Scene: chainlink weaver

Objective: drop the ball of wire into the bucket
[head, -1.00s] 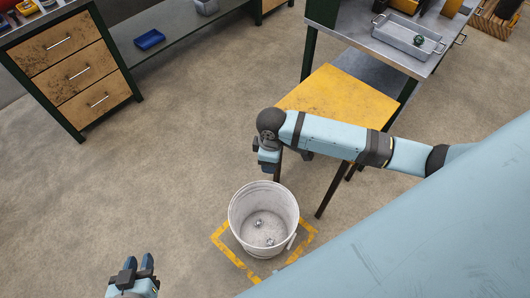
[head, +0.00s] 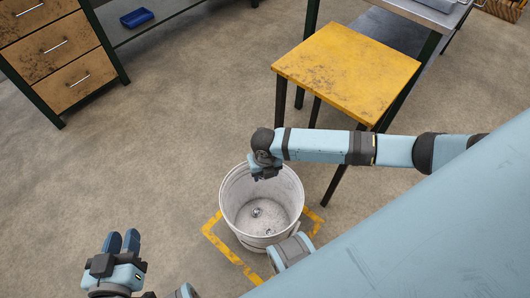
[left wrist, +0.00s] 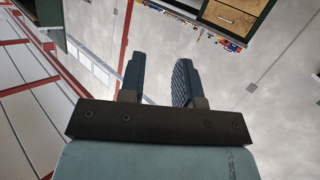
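The bucket (head: 234,221) is white and worn and stands upright on the floor inside a yellow taped square. Two small silvery wads lie on its bottom, one near the middle (head: 255,212) and one nearer the front (head: 268,231); they look like wire but are too small to be sure. My right gripper (head: 266,174) hangs over the bucket's far rim; its fingers are too small and dark to judge. My left gripper (head: 122,242) is left of the bucket, fingers up. In the left wrist view its fingers (left wrist: 157,68) stand apart with nothing between them.
A yellow-topped table (head: 345,70) stands behind the bucket, its legs close to my right arm. A grey-topped bench (head: 425,14) is behind it. A drawer cabinet (head: 55,50) and a blue tray (head: 137,17) are at the back left. The floor between is clear.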

